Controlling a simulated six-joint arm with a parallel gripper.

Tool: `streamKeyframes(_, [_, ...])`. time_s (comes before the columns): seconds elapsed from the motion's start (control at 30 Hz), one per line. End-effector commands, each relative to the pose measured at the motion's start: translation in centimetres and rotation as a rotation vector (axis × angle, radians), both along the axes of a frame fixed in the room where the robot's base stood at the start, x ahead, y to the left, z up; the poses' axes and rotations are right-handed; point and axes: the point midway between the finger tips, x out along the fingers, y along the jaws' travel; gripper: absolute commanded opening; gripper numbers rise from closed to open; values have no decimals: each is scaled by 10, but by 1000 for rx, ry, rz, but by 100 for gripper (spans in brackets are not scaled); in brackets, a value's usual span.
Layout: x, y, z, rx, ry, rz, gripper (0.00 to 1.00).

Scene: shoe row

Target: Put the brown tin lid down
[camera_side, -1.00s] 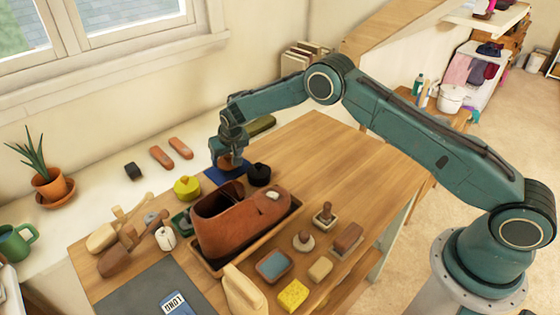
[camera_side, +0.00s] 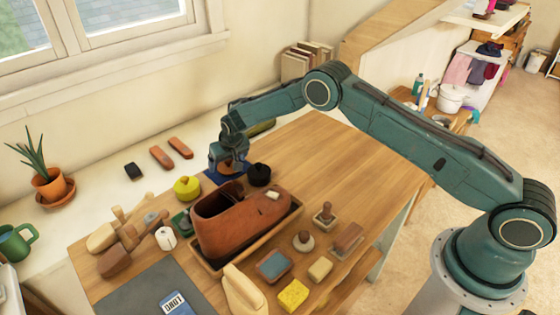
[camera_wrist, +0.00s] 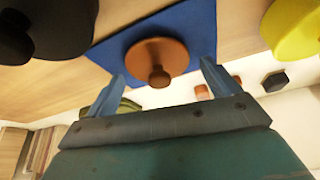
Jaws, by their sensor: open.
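The brown tin lid (camera_wrist: 157,55), a round disc with a small knob, is over the blue cloth (camera_wrist: 200,22) and appears to lie on it, knob toward the wrist camera. In the side view the lid (camera_side: 233,168) is mostly hidden by my gripper (camera_side: 228,164). In the wrist view my gripper (camera_wrist: 162,71) is open, its two fingers spread on either side of the knob with clear gaps.
A black round tin (camera_side: 259,174) and a yellow round tin (camera_side: 187,187) flank the blue cloth. A brown boot (camera_side: 240,222) stands in a tray in front. The wooden table (camera_side: 340,165) is clear to the right.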

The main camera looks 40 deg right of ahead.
Motion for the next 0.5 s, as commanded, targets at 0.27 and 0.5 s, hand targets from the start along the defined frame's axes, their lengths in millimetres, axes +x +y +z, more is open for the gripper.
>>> streamKeyframes(0.27, [-1,0,7,0,0,0,88])
streamKeyframes(0.5, [-9,2,25,1,-1,0,88])
